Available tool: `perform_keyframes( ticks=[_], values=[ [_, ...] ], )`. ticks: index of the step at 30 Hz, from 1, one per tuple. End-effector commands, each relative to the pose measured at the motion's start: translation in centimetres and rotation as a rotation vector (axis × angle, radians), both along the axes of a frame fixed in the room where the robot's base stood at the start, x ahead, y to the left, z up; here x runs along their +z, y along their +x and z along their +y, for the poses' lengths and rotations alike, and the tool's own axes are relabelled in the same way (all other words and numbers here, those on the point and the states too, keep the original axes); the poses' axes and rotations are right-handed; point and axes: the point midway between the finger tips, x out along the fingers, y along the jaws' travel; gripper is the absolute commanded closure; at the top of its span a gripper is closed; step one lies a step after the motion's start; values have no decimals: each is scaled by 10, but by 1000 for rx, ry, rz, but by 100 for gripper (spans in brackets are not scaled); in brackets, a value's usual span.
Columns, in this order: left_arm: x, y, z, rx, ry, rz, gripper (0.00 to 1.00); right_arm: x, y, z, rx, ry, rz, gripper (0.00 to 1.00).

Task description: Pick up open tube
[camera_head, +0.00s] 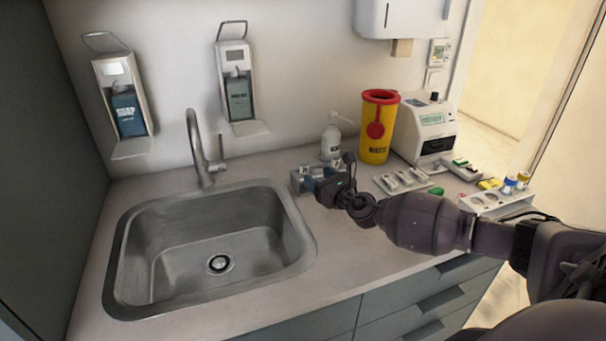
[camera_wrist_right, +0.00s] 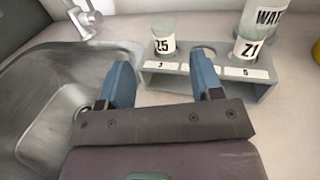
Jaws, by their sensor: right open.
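A small grey rack (camera_wrist_right: 262,88) stands on the counter beside the sink; it also shows in the head view (camera_head: 297,184). In the right wrist view it holds a pale labelled tube (camera_wrist_right: 163,43) at its left and another pale labelled tube (camera_wrist_right: 247,47) at its right. The hole between them looks empty. I see no clear cap on either tube, and cannot tell which is the open tube. My right gripper (camera_wrist_right: 160,62) is open, its blue fingers apart in front of the rack, with nothing between them. In the head view my right gripper (camera_head: 325,186) partly hides the rack. My left gripper is out of view.
A steel sink (camera_head: 135,255) with a tap (camera_head: 196,150) lies left of the rack. Behind stand a white pump bottle (camera_head: 331,143), a yellow bin (camera_head: 373,145) and a white device (camera_head: 425,125). A tray (camera_head: 402,181) and a white rack with capped tubes (camera_head: 490,205) are at right.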

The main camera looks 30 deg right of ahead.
Motion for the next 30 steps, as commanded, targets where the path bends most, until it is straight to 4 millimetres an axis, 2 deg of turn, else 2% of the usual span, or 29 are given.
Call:
perform_keyframes(
  ticks=[8, 19, 29, 30],
  values=[
    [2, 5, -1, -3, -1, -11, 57, 1, 16, 0, 0, 1, -1, 40],
    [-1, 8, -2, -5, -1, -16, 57, 3, 58, -2, 1, 1, 0, 40],
    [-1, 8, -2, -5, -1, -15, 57, 4, 64, -2, 0, 1, 0, 40],
    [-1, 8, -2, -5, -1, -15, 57, 4, 64, -2, 0, 1, 0, 43]
  ],
)
